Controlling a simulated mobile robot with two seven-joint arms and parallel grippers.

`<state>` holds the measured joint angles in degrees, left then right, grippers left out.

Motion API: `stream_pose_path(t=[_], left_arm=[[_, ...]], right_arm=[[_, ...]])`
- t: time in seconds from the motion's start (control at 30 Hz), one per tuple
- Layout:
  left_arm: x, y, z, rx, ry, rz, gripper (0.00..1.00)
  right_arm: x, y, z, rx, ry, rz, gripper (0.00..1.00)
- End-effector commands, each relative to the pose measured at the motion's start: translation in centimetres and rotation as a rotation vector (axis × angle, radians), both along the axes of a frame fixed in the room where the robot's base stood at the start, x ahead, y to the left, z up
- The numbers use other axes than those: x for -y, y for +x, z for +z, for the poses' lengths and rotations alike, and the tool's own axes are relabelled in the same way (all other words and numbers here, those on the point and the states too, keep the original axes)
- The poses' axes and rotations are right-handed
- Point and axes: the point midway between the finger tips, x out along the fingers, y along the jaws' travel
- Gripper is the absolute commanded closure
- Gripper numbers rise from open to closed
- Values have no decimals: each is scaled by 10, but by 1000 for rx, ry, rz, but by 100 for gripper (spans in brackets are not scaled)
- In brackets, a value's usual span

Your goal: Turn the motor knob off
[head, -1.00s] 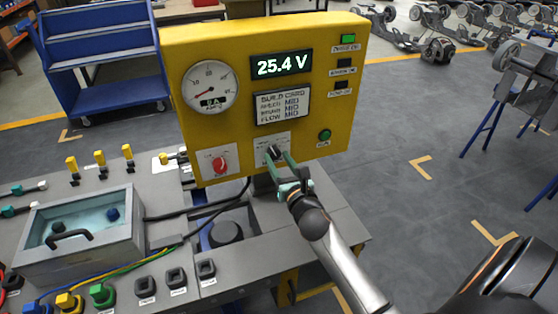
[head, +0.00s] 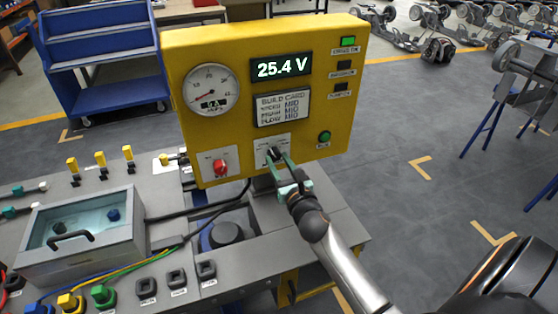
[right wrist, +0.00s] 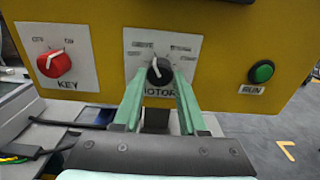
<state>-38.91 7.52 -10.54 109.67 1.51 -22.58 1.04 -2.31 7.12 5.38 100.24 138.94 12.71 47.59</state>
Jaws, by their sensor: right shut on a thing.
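The motor knob (right wrist: 160,74) is black and sits on a white plate marked MOTOR on the yellow panel (head: 230,140). In the right wrist view its light pointer mark points about upward; the small position labels are too blurred to read surely. In the head view the knob (head: 274,153) is partly hidden by my fingers. My right gripper (head: 278,160) is shut on the motor knob, with green fingers on either side of it; it also shows in the right wrist view (right wrist: 158,85). My left gripper is not in view.
A red key knob (head: 220,166) is left of the motor knob, and a green RUN button (head: 325,136) is right of it. Above are a display (head: 282,67) reading 25.4 V, a round gauge (head: 211,89) and a lit green lamp (head: 348,41). A clear-lidded box (head: 80,240) stands at left.

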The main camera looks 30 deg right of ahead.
Motion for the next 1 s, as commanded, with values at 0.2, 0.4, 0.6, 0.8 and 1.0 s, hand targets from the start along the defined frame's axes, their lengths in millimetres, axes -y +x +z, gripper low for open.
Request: stream_pose_path(t=[0.2,0.4,0.6,0.8,1.0], left_arm=[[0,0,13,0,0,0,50],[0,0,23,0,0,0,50],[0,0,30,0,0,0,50],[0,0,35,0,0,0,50],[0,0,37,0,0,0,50]], right_arm=[[-1,0,2,-42,-168,2,100],[-1,0,2,-84,-336,1,100],[0,0,1,-118,-482,1,100],[-1,0,0,-143,-589,1,100],[-1,0,0,-158,-648,1,100]])
